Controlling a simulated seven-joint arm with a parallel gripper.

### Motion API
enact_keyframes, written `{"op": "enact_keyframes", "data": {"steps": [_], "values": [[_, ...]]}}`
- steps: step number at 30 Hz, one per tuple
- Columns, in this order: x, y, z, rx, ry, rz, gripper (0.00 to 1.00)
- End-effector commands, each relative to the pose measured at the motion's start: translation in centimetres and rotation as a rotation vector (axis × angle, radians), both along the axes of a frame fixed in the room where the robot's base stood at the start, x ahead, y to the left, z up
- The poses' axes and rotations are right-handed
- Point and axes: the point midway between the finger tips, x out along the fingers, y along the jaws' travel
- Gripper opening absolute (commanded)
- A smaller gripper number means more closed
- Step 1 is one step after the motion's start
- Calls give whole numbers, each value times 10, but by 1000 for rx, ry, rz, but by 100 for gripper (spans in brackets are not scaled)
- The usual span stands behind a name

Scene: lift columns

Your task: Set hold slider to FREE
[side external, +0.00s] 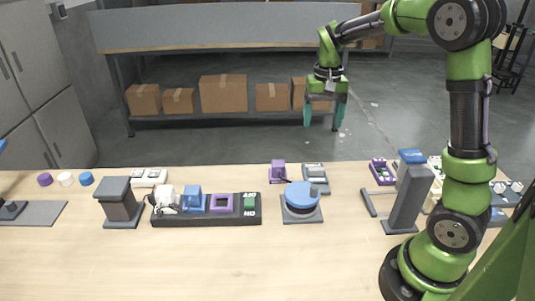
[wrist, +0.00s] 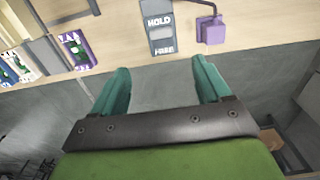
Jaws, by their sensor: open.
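The hold slider is a grey panel (wrist: 160,36) lettered HOLD at its upper end and FREE at its lower end in the wrist view. In the side external view the grey slider unit (side external: 315,174) stands near the table's far edge. I cannot tell where its knob is set. My gripper (side external: 324,114) is open and empty, high above and beyond that far edge, with its teal fingers pointing down. In the wrist view my gripper (wrist: 161,66) has its fingers spread, with the panel showing ahead between and beyond their tips, not touched.
A purple box (side external: 278,171) stands beside the slider, and a blue round knob on a grey base (side external: 301,198) stands just in front. A dark tray (side external: 190,219) with coloured blocks is to the left. A tall grey column (side external: 408,196) stands at right. Air around the gripper is clear.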

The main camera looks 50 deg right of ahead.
Motion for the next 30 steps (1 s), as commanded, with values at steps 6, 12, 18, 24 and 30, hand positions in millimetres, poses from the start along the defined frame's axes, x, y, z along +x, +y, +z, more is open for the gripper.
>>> {"op": "enact_keyframes", "data": {"steps": [6,12,18,24,30], "values": [[-1,1,-39,2,6,1,77],[-2,1,-84,2,5,0,77],[-1,1,-125,2,2,1,77],[0,1,-152,1,0,1,77],[0,1,-162,1,-2,2,77]]}}
